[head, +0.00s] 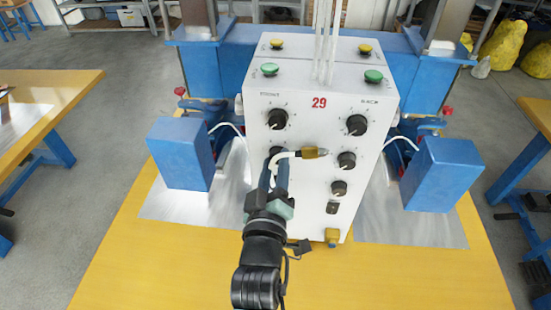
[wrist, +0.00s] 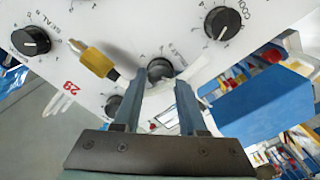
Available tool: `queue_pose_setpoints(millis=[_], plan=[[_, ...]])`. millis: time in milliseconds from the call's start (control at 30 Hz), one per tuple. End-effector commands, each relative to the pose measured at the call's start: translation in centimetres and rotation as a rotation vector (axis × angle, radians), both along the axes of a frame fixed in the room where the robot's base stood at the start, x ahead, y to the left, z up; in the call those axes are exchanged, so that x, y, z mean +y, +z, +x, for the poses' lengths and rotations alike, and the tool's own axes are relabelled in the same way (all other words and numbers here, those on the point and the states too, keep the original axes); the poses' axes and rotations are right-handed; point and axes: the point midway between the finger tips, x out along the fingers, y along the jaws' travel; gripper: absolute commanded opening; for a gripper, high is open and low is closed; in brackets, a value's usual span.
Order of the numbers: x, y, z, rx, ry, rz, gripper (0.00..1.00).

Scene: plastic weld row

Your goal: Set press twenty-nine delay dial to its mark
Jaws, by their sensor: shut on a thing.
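The white control box of press 29 (head: 303,205) stands upright on the yellow table, with its dials facing me. My gripper (head: 277,157) is at the left of its second row of dials. It is shut on a small black dial (wrist: 160,69), which shows between the fingertips (wrist: 159,84) in the wrist view. In the head view the fingers and a white cable largely hide this dial. Lettering beside it is too small to read surely, and its pointer and mark cannot be made out.
A brass-coloured connector (head: 313,152) on a white cable sticks out just right of my fingers. Other dials (head: 277,118) (head: 347,160) (head: 339,188) are close by. Blue boxes (head: 181,155) (head: 441,174) stand on both sides. The table front (head: 160,260) is clear.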

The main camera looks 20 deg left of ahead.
Motion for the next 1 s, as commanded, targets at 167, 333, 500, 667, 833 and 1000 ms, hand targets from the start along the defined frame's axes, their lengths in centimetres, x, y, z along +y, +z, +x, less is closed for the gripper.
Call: queue_pose_setpoints(millis=[167, 333, 500, 667, 833, 1000], plan=[[0.00, 0.19, -0.01, -0.031, 0.000, -0.109, 0.00], [0.01, 0.07, -0.01, -0.049, 0.000, -0.176, 0.00], [0.03, 0.04, -0.03, -0.061, 0.000, -0.212, 0.00], [0.03, 0.01, -0.03, -0.065, 0.001, -0.225, 0.00], [0.03, -0.02, -0.03, -0.066, 0.001, -0.227, 0.00], [0.03, -0.02, -0.02, -0.066, 0.001, -0.226, 0.43]])
